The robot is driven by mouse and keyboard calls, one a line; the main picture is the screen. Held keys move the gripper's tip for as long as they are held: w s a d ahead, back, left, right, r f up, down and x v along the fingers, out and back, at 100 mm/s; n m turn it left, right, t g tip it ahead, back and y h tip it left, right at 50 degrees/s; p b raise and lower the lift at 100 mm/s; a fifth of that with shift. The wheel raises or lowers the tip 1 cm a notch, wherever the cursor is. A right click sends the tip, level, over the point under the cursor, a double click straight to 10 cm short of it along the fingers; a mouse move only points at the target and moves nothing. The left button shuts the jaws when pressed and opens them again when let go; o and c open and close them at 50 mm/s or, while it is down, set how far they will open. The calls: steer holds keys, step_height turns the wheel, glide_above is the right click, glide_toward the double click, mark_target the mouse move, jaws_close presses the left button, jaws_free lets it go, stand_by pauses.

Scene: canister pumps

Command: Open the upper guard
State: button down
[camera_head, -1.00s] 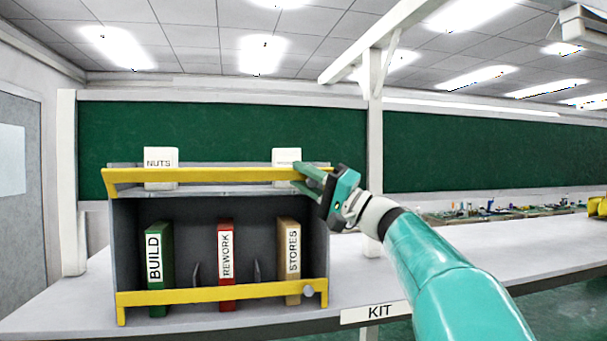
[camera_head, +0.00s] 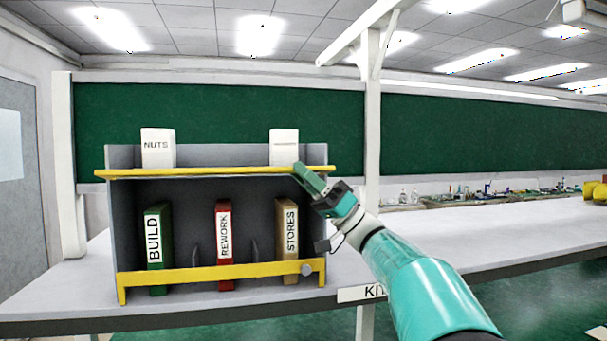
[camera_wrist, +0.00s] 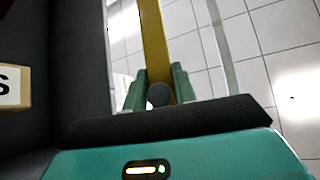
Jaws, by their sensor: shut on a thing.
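The upper guard (camera_head: 215,173) is a yellow bar across the front of the upper shelf. In the head view it appears thin and nearly edge-on, tipped forward, with the white boxes showing above it. My gripper (camera_head: 304,175) is at its right end. In the wrist view the yellow bar (camera_wrist: 153,38) runs up between my green fingers, and my gripper (camera_wrist: 158,88) is shut on the round grey knob (camera_wrist: 158,95) of the guard. The knob is hidden behind my fingers in the head view.
A lower yellow guard (camera_head: 215,275) with its own knob (camera_head: 306,269) crosses the lower shelf, in front of green, red and tan binders. A NUTS box (camera_head: 157,148) and another white box (camera_head: 284,148) stand on the upper shelf.

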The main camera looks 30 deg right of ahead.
stand_by(0.4)
steer(key=c, duration=1.3)
jaws_free()
steer(key=shift+o, duration=0.2)
steer(key=v, duration=1.3)
steer(key=shift+d+f, duration=0.2)
steer(key=shift+f, duration=0.15)
